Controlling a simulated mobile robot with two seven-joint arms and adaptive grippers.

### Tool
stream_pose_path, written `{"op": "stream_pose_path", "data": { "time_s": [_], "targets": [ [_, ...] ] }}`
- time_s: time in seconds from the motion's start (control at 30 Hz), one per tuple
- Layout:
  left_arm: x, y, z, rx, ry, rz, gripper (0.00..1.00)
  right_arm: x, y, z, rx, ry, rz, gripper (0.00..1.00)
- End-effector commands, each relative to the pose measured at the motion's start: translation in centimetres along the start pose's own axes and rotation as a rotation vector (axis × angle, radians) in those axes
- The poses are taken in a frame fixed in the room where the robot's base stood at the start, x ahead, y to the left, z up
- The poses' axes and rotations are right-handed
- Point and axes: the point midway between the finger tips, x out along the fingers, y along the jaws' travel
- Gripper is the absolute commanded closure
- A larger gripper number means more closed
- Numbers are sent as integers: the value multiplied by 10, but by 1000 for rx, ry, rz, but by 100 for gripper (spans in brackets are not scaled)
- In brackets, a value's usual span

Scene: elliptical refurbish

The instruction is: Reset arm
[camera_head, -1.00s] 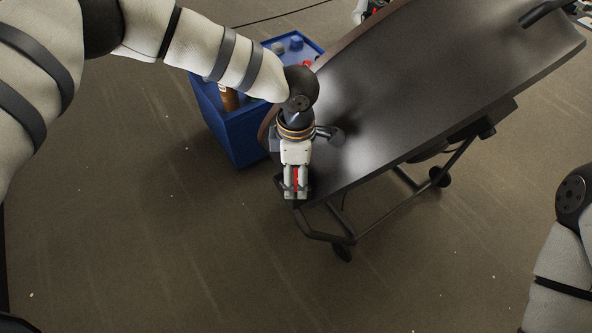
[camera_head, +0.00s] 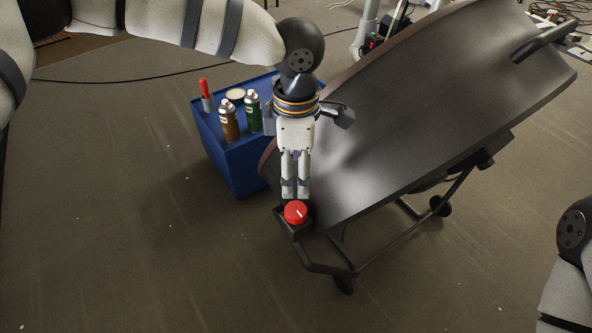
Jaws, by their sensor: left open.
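A round red knob (camera_head: 296,212) with a small white mark sits on a black box at the near lower corner of a large dark curved panel (camera_head: 430,110). My left arm comes in from the upper left. Its left gripper (camera_head: 296,192) points down the picture, open and empty, with its fingertips just above the knob in the view. I cannot tell whether the fingertips touch the knob. My right arm (camera_head: 572,240) shows only in part at the right edge; its gripper is out of view.
A blue cart (camera_head: 232,165) stands left of the panel, holding a brown spray can (camera_head: 229,121), a green spray can (camera_head: 253,111) and a red-capped marker (camera_head: 205,95). The panel rests on a dark wheeled frame (camera_head: 410,210). Cables lie on the floor behind. Floor at left is clear.

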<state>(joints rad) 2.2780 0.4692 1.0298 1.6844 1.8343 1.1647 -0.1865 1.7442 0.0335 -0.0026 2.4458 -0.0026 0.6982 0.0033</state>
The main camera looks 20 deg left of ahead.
Motion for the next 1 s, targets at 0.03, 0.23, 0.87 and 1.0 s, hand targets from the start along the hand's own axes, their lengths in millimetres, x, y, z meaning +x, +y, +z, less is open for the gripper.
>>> {"op": "stream_pose_path", "data": {
  "time_s": [0.03, 0.23, 0.87, 1.0],
  "targets": [
    [0, 0, 0, 0, 0, 0, 38, 0, 0, 0, 0, 0, 0, 62],
    [6, -1, -3, 16, 15, 9, 38, -1, 0, 0, 0, 3, 0, 62],
    [145, -319, -201, 1786, -106, -162, 38, -70, -2, -27, 3, 176, -9, 62],
    [140, -336, -210, 1828, -152, -202, 38, -70, -2, -27, 3, 176, -9, 62]
  ]
}}
